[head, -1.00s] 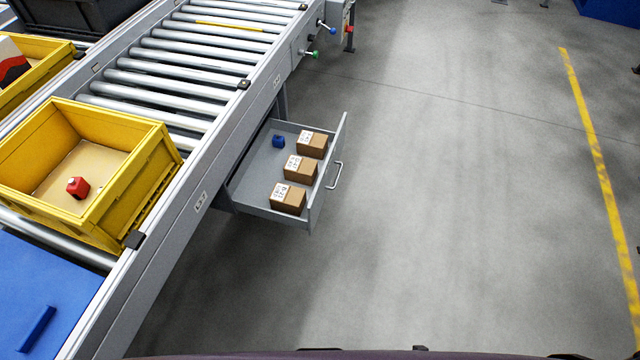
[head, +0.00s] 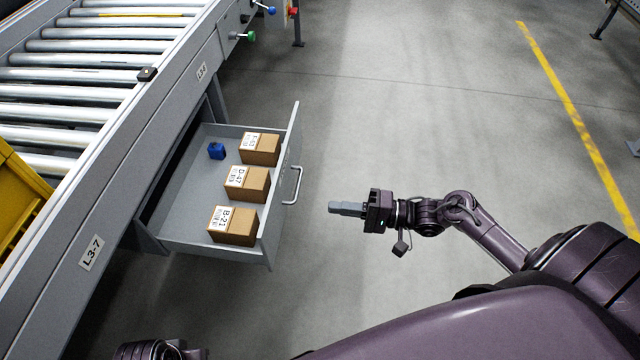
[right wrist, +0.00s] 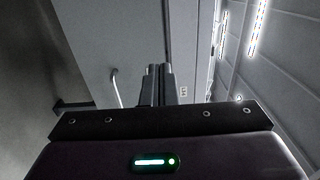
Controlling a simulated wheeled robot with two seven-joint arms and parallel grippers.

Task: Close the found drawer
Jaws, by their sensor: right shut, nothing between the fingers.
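The grey drawer (head: 185,215) is pulled out from under the roller conveyor. Its front panel with a silver handle (head: 293,185) faces right in the head view. Inside are three brown labelled boxes (head: 248,184) along the front and a small blue object (head: 216,151) farther in. My right gripper (head: 332,207) is shut and empty, to the right of the handle and apart from it, pointing at the drawer front. In the right wrist view the shut fingers (right wrist: 159,72) show, with the handle (right wrist: 116,88) to their left. At the bottom left of the head view, part of my left arm shows, but its gripper does not.
The roller conveyor (head: 88,75) runs along the left, with a yellow crate (head: 20,200) on it. Green and blue knobs (head: 250,36) stick out from its side at the back. The floor (head: 420,100) to the right is clear, with a yellow line (head: 570,115).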

